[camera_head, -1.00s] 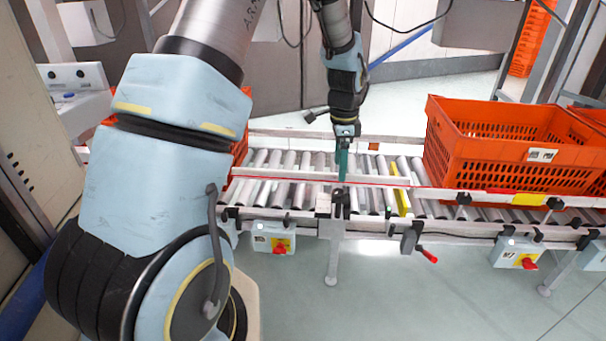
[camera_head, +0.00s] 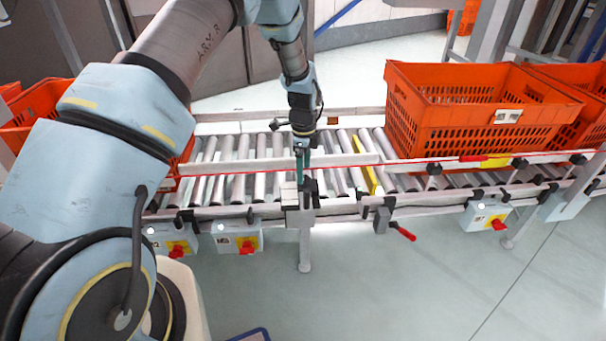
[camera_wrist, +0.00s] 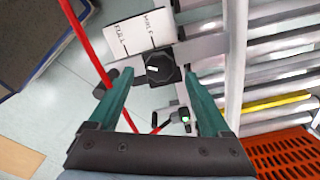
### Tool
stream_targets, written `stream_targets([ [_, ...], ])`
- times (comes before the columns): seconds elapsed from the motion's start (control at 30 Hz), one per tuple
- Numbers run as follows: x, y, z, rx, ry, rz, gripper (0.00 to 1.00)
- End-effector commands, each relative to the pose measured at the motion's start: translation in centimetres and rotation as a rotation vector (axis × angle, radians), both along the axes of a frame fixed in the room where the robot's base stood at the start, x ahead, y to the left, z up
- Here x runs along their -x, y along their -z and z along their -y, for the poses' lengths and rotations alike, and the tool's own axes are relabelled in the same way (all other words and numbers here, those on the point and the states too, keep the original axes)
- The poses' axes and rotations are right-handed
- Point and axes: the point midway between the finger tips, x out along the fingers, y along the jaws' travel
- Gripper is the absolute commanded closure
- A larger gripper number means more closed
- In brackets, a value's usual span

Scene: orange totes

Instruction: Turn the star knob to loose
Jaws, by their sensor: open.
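The star knob (camera_wrist: 162,66) is black with a short white pointer mark, and it sits beside a white label plate (camera_wrist: 138,33). The plate has dark lines and small lettering; one word looks like FULL, and the rest is hard to read. In the wrist view my gripper (camera_wrist: 156,72) is open, with one teal finger on either side of the knob. I cannot tell whether the fingers touch it. In the head view my gripper (camera_head: 302,172) points down at the conveyor's front rail. The knob there is small, dark and partly hidden by the fingers.
A roller conveyor (camera_head: 235,185) runs across, with a red cord (camera_head: 350,161) along its front. Orange totes (camera_head: 470,100) stand at the right. Grey switch boxes (camera_head: 236,238) with red knobs and a red-handled clamp (camera_head: 403,232) hang below the front rail. Open floor lies in front.

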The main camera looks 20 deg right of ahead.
Motion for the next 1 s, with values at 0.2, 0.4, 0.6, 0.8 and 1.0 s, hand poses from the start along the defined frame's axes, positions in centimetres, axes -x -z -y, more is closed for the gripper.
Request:
stream_targets([
  [0.2,0.0,2.5,0.0,0.0,0.0,0.0,0.18],
  [0.4,0.0,3.1,0.0,0.001,0.0,0.001,0.18],
  [0.6,0.0,3.1,0.0,0.001,-0.001,0.001,0.2],
  [0.8,0.0,3.1,0.0,0.001,-0.001,0.001,0.43],
  [1.0,0.0,3.0,0.0,0.001,-0.001,0.001,0.66],
])
